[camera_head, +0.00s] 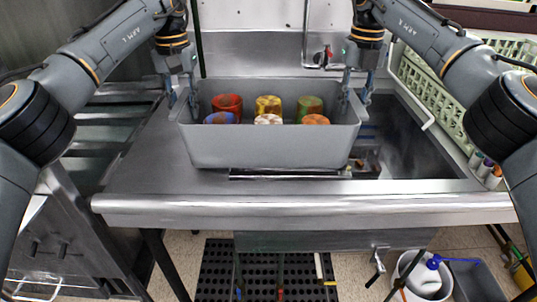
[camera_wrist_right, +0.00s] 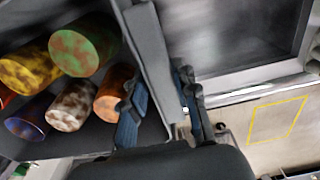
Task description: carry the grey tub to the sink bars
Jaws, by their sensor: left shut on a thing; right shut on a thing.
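The grey tub (camera_head: 265,150) is level over the steel counter and covers part of the sink basin (camera_head: 410,140). I cannot tell whether it touches the surface below. It holds several coloured cylinders, among them a red one (camera_head: 228,104), a yellow one (camera_head: 268,104) and an orange one (camera_head: 315,119). My left gripper (camera_head: 180,97) is shut on the tub's left end wall. My right gripper (camera_head: 358,94) is shut on its right end wall. In the right wrist view, my right gripper's blue fingers (camera_wrist_right: 160,108) straddle the tub wall (camera_wrist_right: 152,60). The sink bars are not clearly distinguishable.
A tap (camera_head: 323,57) stands behind the tub. A pale green crate (camera_head: 440,85) is at the right. Metal slats (camera_head: 105,135) lie at the left. The counter's rounded front edge (camera_head: 300,207) runs across. A white bucket (camera_head: 422,280) stands on the floor.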

